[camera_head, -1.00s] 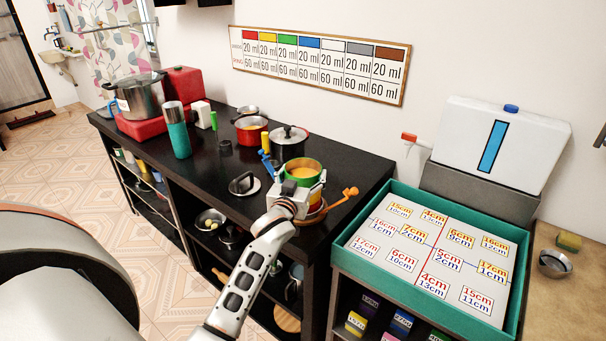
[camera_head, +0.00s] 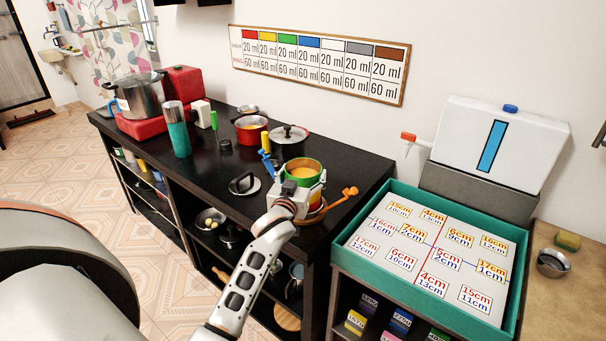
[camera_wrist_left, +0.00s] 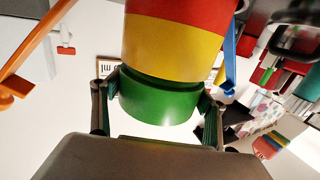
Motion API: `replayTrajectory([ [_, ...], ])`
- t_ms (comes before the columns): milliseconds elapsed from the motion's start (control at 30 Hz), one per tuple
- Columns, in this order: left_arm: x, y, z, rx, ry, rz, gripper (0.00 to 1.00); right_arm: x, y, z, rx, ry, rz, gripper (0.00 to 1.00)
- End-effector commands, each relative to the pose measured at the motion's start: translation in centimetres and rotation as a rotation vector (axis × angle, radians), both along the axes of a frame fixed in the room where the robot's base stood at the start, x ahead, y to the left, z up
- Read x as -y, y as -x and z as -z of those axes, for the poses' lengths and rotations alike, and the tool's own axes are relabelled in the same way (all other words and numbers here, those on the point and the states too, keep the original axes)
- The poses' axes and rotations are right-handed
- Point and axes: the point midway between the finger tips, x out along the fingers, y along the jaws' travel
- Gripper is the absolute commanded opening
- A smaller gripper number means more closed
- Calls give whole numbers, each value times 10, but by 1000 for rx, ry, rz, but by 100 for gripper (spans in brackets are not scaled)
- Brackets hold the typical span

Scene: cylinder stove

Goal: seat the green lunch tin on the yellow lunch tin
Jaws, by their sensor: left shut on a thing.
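The green lunch tin (camera_head: 303,181) is at the top of a stack on the near right part of the black counter, with orange-yellow contents showing inside. My left gripper (camera_head: 302,188) is shut on it, one finger on each side. In the left wrist view, which is upside down, the green tin (camera_wrist_left: 158,104) is between the fingers and lines up with the yellow lunch tin (camera_wrist_left: 172,45). Their edges look touching or nearly so; I cannot tell whether the green tin is fully seated. A red tin (camera_wrist_left: 180,8) is beyond the yellow one. My right gripper is out of view.
An orange handle (camera_head: 340,197) and a blue handle (camera_head: 268,163) stick out at the stack's sides. A lidded pot (camera_head: 289,141) stands close behind, a red pot (camera_head: 251,128) farther left. The teal-rimmed tray (camera_head: 520,290) is to the right.

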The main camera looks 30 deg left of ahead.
Motion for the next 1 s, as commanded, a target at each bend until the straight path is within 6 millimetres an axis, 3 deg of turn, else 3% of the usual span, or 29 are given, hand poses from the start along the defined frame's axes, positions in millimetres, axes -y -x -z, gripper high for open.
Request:
replayTrajectory([
  [600,0,0,11,2,0,0,48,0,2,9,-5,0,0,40],
  [633,0,0,11,2,0,0,75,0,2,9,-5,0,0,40],
  [667,0,0,10,2,0,0,79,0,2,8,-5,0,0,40],
  [1000,1,3,10,-1,1,0,79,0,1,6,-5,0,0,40],
])
